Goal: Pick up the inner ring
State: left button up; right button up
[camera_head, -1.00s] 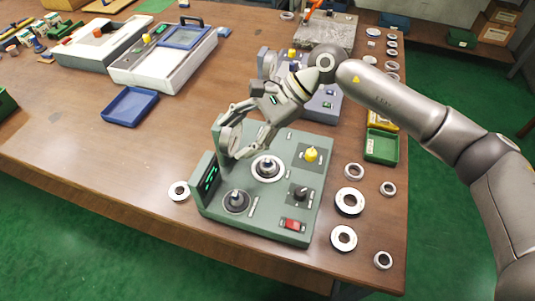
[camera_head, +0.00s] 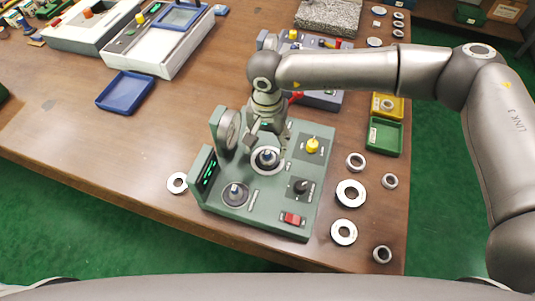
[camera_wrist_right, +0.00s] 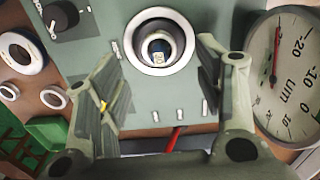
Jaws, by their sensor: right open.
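A green test fixture (camera_head: 262,209) stands on the table with a ring seated around its middle post (camera_head: 267,156). In the right wrist view a white outer ring (camera_wrist_right: 133,42) surrounds a smaller ring (camera_wrist_right: 160,33) around the post; which one is the inner ring I cannot tell for certain. My right gripper (camera_wrist_right: 160,52) is open and points down, its fingers on either side of the rings, apart from them. In the head view my right gripper (camera_head: 267,138) is above the middle post and partly hides it. My left gripper is not in view.
Several loose rings (camera_head: 351,193) lie right of the fixture, and one ring (camera_head: 177,183) lies left. A dial gauge (camera_wrist_right: 290,75) stands close beside my right gripper. A green bin (camera_head: 384,137), a yellow bin (camera_head: 391,105) and a blue tray (camera_head: 127,91) are nearby.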

aim_at(267, 151)
notch_tip(267, 151, down, 4)
jog(key=shift+d+f+p, duration=0.1)
jog(key=shift+p, duration=1.1)
jog(key=shift+f, duration=0.55)
jog(key=shift+w, duration=0.1)
jog(key=c, duration=1.2)
jog(key=shift+r, duration=0.1)
